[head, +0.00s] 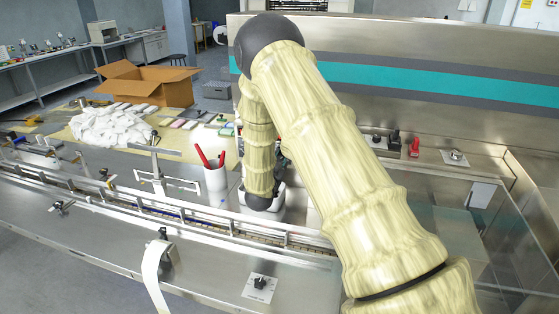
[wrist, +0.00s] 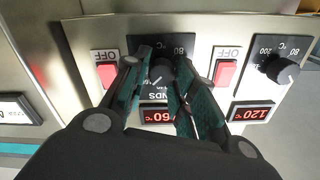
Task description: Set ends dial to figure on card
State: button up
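In the wrist view the ends dial (wrist: 160,75) is a dark knob, partly hidden between the two fingers of my gripper (wrist: 164,62). Part of its label, "NDS", shows near a red-lit display (wrist: 158,116) that seems to read 160, partly covered by a finger. The fingertips stand on either side of the knob; I cannot tell whether they press on it. In the head view my arm hides the gripper and the dial. I cannot make out a card with a readable figure in either view.
Beside the ends dial is another dial (wrist: 280,70) with a display (wrist: 251,113) reading 120. Red switches (wrist: 107,74) (wrist: 225,73) flank the ends dial closely. In the head view, a white cup with red pens (head: 216,182) and an open cardboard box (head: 147,83) stand left of my arm.

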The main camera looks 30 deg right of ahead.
grip_shut()
jog(key=shift+c, duration=1.8)
grip_release()
jog(key=shift+f+b, duration=0.1)
jog(key=shift+b, duration=0.3)
jog(key=shift+f+m+b, duration=0.15)
jog(key=shift+m+b, duration=0.45)
jog(key=shift+b, duration=0.2)
jog(key=m+b, duration=0.2)
jog(key=b, duration=0.1)
jog(key=shift+f, duration=0.15)
jog(key=m+b, duration=0.4)
jog(key=b, duration=0.2)
jog(key=shift+s, duration=0.15)
jog(key=shift+m+b, duration=0.8)
jog(key=shift+b, duration=0.2)
jog(key=shift+r, duration=0.2)
